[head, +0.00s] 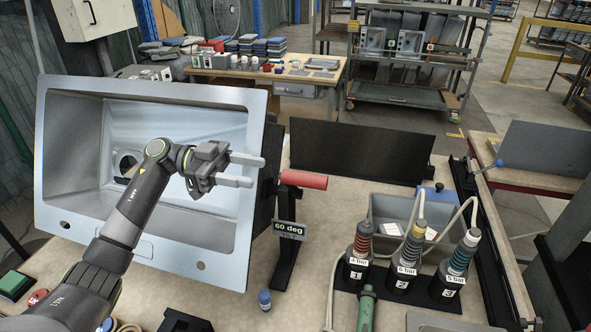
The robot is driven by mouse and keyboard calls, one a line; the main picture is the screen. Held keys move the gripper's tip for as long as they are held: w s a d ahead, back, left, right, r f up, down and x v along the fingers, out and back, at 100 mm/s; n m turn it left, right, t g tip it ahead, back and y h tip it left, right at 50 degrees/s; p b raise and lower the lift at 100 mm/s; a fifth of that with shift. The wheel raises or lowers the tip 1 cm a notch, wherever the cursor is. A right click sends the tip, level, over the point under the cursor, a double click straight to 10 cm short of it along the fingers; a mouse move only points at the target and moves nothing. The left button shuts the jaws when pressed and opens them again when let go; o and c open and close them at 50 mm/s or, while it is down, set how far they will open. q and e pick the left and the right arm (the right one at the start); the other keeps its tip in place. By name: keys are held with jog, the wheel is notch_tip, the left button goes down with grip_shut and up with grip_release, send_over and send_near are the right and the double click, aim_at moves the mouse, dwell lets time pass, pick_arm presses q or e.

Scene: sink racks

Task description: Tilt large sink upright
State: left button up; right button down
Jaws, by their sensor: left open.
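The large steel sink (60,140) stands at the left of the head view, tilted steeply with its basin facing me. A dark stand is partly visible at its right edge, with a red handle (305,179) and a small sign (290,229) reading 60 deg. My left gripper (258,172) is in front of the sink's right side, its two fingers apart and pointing right toward the red handle. The fingers look empty, and the handle is a little beyond their tips. My left arm hides part of the basin. My right gripper is not in view.
Several numbered bottles (403,262) with hoses stand in a black holder at right, before a grey bin (378,207). A dark panel (360,150) stands behind. The bench between stand and bottles is fairly clear.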

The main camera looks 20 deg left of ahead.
aim_at(295, 181)
pick_arm(q)
jog(key=d+p, duration=0.3)
jog(key=d, duration=0.7)
jog(key=shift+d, duration=0.1)
jog(key=shift+f, duration=0.2)
grip_shut()
